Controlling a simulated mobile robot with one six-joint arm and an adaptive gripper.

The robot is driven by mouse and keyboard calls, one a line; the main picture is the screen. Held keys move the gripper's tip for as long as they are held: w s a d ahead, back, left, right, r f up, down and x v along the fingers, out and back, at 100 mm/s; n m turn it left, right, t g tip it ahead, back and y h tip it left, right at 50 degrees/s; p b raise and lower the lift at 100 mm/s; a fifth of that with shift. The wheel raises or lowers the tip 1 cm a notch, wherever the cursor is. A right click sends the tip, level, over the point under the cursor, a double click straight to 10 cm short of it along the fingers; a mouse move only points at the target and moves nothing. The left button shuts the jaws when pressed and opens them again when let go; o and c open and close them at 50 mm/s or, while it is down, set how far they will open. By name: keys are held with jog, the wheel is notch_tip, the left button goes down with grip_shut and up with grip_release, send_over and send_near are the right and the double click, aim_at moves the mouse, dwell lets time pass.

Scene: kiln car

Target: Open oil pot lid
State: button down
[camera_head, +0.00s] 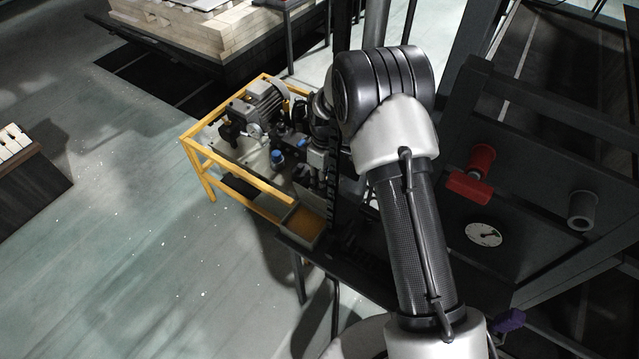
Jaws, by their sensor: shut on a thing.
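No oil pot or lid can be told for sure. A hydraulic unit with a grey motor (266,101) stands inside a yellow frame (240,190) left of my arm. A small blue cap (277,157) shows among its dark fittings. The right end of the unit is partly hidden by my arm, and what my gripper holds does not show.
A dark panel at right carries a red handle (471,186), a grey knob (581,210) and a round white dial (484,234). A stack of pale bricks (200,28) lies on a kiln car at the back. The floor (130,240) at left is largely clear.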

jog(key=shift+w+d+f, duration=0.2)
jog(key=shift+w+d, duration=0.15)
jog(key=shift+w, duration=0.15)
jog(key=shift+d, duration=0.1)
jog(key=c, duration=1.4)
grip_release()
jog(key=shift+w+f, duration=0.1)
jog(key=shift+w, duration=0.05)
jog(key=shift+o, duration=0.2)
notch_tip(320, 180, up, 12)
jog(key=shift+w+d, duration=0.2)
